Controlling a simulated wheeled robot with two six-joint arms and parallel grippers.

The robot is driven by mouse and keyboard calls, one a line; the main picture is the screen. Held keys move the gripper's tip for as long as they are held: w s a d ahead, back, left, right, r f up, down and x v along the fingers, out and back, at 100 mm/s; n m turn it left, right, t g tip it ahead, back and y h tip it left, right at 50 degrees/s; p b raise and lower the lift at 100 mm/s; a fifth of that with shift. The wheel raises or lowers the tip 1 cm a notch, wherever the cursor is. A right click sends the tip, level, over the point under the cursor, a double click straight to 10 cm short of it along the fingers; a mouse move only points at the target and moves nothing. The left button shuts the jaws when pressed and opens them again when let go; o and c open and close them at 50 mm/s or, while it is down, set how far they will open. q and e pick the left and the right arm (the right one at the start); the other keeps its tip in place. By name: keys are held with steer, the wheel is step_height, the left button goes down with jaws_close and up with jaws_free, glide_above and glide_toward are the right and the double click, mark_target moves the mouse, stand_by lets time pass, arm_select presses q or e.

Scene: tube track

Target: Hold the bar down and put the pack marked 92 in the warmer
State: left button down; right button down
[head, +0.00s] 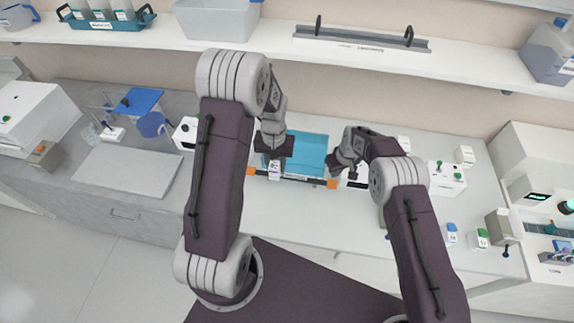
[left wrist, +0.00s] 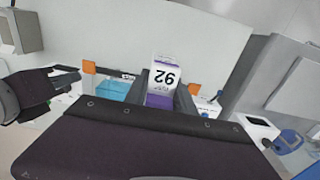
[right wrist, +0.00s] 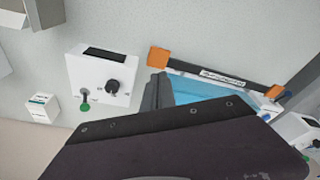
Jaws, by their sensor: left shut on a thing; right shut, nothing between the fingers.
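The pack marked 92 (left wrist: 165,78) is white and purple; its label also shows in the head view (head: 274,172). My left gripper (head: 274,160) is shut on it, over the left front of the warmer. The warmer (head: 313,150) is an open blue basin. The dark bar (right wrist: 215,75), with orange ends and a label, runs along the basin's front. My right gripper (head: 336,166) is shut and empty near the bar's right end (head: 331,184). I cannot tell whether its fingers (right wrist: 156,92) touch the bar. The basin's inside is partly hidden by my grippers.
A white box with a knob and green switch (right wrist: 103,78) stands right of the warmer. A blue stand (head: 140,101) and a pale board (head: 127,170) are on the left. A shelf (head: 270,45) runs above the bench. The bench front is mostly clear.

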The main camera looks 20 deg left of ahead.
step_height(320, 180, up, 7)
stand_by(1.6)
stand_by(0.5)
